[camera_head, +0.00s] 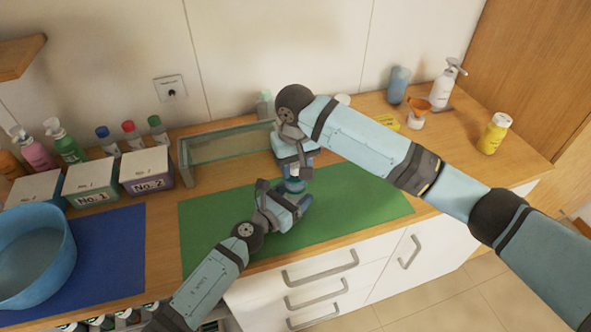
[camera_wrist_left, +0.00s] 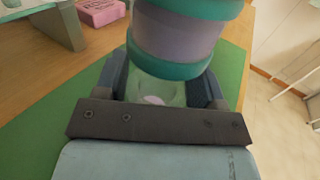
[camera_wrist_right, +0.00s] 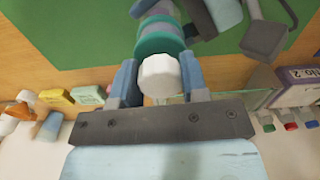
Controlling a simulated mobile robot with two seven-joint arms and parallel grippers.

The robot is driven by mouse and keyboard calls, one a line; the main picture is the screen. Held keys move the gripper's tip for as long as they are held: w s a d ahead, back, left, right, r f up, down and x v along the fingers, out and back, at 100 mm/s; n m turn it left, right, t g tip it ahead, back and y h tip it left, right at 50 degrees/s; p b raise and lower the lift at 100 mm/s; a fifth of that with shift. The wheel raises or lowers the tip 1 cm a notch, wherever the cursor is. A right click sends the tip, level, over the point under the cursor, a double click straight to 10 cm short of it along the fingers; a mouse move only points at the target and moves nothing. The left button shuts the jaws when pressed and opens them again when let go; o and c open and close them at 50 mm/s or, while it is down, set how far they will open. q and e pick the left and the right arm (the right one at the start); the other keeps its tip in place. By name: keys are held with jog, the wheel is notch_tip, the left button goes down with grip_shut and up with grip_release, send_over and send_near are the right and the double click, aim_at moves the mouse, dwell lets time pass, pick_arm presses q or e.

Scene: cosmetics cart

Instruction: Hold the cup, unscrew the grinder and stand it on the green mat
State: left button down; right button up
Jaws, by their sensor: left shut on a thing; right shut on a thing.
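The grinder (camera_wrist_left: 178,38), with a grey body and teal bands, stands over the green mat (camera_head: 355,203). Its white top (camera_wrist_right: 159,76) lies between the fingers of my right gripper (camera_wrist_right: 160,84), which is shut on the grinder from above. My left gripper (camera_wrist_left: 160,88) is shut on the clear cup (camera_wrist_left: 158,92) below the grinder. In the head view the grinder (camera_head: 295,185) shows as a small strip between the two hands, and the cup is mostly hidden. The grinder's lower teal band meets the cup's rim in the left wrist view; I cannot tell whether a gap exists.
A glass-sided bin (camera_head: 225,146) stands behind the mat. Labelled boxes (camera_head: 147,170), bottles and a blue bowl (camera_head: 38,250) on a blue mat (camera_head: 115,255) are at left. A yellow bottle (camera_head: 493,134) and spray bottle (camera_head: 443,88) stand at right. The green mat's right part is clear.

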notch_tip(320, 180, up, 2)
pick_arm(q)
jog(key=shift+c, duration=0.7)
grip_release()
